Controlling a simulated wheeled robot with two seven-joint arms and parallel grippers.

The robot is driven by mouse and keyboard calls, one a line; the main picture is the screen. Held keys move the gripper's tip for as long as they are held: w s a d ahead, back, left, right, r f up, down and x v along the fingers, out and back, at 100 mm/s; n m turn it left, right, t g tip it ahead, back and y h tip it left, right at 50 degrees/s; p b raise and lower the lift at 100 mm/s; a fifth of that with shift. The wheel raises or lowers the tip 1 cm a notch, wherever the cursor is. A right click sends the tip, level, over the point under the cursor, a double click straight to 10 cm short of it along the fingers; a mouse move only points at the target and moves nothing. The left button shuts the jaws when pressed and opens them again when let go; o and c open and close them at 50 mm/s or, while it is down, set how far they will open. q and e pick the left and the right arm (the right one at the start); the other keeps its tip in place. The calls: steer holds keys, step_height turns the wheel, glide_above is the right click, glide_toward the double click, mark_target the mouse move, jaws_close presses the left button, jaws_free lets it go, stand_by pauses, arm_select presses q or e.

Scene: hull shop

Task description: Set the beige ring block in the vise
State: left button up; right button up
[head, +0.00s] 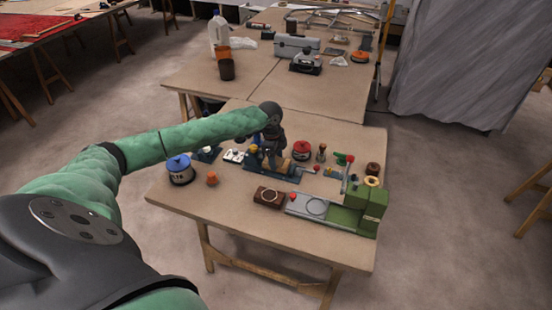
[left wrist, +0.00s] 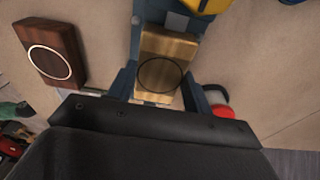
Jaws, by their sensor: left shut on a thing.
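The beige ring block (left wrist: 155,45), a tan block with a dark ring on its face, is between the fingers of my left gripper (left wrist: 160,88) in the left wrist view. The gripper is shut on it. The blue vise (left wrist: 184,22) lies behind the block there. In the head view my left gripper (head: 271,152) is over the blue vise (head: 256,170), with tan block (head: 285,165) showing beside it. I cannot tell whether the block rests on the vise bed or is just above it. My right gripper is not in view.
A brown block with a white ring (head: 268,197) lies in front of the vise. A green machine with a grey bed (head: 368,212) stands at right. The table's front is clear.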

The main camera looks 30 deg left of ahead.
arm_select(q)
steer(key=shift+r+p, duration=0.1)
steer(key=shift+p, duration=0.35)
steer(key=shift+f, duration=0.65)
stand_by(0.7)
steer(key=o, duration=0.7)
